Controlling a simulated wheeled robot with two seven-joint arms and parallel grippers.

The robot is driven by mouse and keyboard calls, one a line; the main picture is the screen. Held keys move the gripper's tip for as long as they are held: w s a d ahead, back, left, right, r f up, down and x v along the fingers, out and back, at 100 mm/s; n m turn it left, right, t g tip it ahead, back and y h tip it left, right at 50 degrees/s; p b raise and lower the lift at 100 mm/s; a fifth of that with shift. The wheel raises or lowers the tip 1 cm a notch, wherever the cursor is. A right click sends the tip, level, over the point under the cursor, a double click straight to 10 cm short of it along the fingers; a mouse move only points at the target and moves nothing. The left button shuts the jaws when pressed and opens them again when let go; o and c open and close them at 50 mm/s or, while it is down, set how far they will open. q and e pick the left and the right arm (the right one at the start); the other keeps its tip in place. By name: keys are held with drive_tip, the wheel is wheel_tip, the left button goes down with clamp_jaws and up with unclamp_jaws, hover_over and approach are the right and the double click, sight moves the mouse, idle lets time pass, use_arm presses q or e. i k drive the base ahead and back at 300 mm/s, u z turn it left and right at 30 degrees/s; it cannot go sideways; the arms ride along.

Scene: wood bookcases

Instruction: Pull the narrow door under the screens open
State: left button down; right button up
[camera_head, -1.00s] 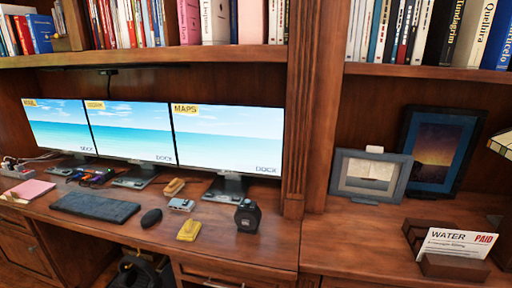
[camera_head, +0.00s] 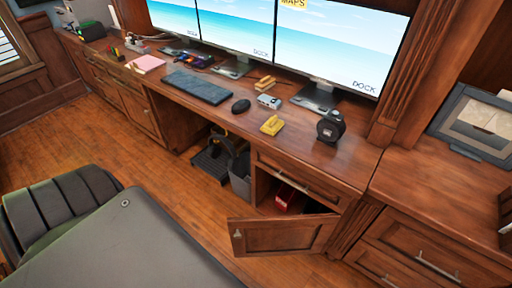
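The narrow wooden door (camera_head: 282,235) is under the desk, below and right of the screens. It stands swung outward into the room, with a small pale piece of hardware near its left edge. The cabinet behind it (camera_head: 262,186) is open, and a red object (camera_head: 290,198) shows inside. A drawer (camera_head: 300,185) with a metal handle is above the opening. The screens (camera_head: 320,45) stand on the desk. Neither of my grippers is in view.
A grey bin (camera_head: 240,175) stands left of the cabinet. Wood floor (camera_head: 120,140) is free at the left. Drawers (camera_head: 430,250) are at the right.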

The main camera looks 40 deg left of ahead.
sight(251, 237)
drive_tip(key=z, duration=2.75)
drive_tip(key=k, duration=1.85)
drive_tip(key=u, duration=1.7)
